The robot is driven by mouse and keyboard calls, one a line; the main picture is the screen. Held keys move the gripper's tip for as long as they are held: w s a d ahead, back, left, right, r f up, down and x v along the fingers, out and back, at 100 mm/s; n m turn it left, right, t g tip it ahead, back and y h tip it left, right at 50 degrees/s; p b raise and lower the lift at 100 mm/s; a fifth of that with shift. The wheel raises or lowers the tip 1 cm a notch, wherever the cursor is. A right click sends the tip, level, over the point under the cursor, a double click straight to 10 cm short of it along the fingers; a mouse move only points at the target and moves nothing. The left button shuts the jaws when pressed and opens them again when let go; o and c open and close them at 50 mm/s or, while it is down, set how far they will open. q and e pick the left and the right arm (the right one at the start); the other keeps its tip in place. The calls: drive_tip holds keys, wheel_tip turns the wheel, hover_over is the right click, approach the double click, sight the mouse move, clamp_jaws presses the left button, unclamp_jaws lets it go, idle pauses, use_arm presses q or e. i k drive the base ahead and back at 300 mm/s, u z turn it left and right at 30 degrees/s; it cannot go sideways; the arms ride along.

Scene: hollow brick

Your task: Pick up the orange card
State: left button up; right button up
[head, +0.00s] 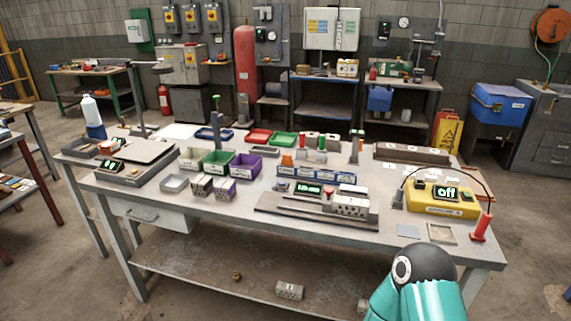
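I cannot make out an orange card for certain. A small orange object (287,161) stands near the middle of the workbench (130,190), behind a row of blue-labelled blocks; it is too small to tell its shape. A flat grey card-like piece (408,231) lies near the bench's front right, beside a shallow square tray (441,235). Part of my teal arm shows at the lower right, in front of the bench edge. Neither of my grippers is in view.
Green (217,163) and purple (244,165) bins stand left of centre. A yellow box reading "off" (443,200) and a red-handled tool (482,226) crowd the right end. The bench's front left strip is mostly clear.

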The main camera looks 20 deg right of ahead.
sight(287, 159)
drive_tip(key=u, duration=0.05)
drive_tip(key=i, duration=0.9)
drive_tip(key=z, duration=0.05)
